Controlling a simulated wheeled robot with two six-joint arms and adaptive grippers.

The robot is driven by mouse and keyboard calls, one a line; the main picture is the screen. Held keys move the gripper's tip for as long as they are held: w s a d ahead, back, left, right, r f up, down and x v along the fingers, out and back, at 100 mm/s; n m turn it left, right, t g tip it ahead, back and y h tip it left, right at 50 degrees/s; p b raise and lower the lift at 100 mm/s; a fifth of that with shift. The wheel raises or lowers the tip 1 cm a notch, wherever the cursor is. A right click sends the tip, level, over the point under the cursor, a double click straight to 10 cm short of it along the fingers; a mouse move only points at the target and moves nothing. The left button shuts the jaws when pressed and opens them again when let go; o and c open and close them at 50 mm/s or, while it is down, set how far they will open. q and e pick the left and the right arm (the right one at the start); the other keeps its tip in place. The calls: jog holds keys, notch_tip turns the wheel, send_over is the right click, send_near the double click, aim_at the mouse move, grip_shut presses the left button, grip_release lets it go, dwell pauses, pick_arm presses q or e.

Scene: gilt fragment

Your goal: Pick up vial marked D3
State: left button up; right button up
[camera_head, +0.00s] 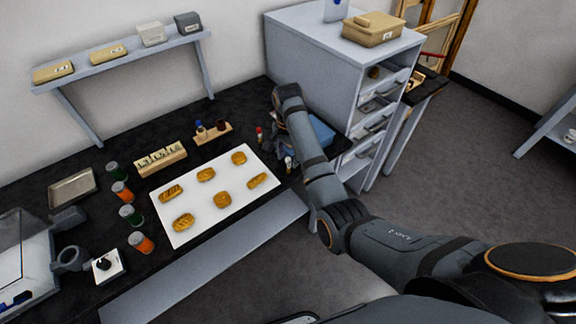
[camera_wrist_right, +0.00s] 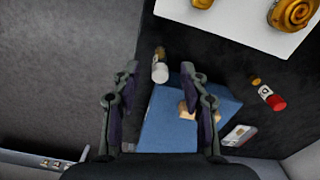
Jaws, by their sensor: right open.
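My right gripper (camera_head: 284,150) is low over the right end of the black bench, seen partly behind its own wrist. In the wrist view it is open (camera_wrist_right: 159,74), its two fingers apart. A small vial with a whitish body and a brownish top (camera_wrist_right: 160,68) shows between the fingertips; I cannot tell whether they touch it. It also shows in the head view (camera_head: 289,163). A second vial with a red cap (camera_wrist_right: 268,96) is to the right of the fingers, and in the head view (camera_head: 259,134) it is left of the gripper. No marking is readable on either vial. My left gripper is not in view.
A blue flat-topped object (camera_wrist_right: 165,128) lies close beside the right finger. A white board (camera_head: 205,220) with several gilt pieces is left of the gripper. A wooden rack (camera_head: 213,134) with small bottles stands behind it. A grey drawer cabinet (camera_head: 335,75) stands close at the right.

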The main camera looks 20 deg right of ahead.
jog(key=shift+f, duration=1.05)
grip_shut()
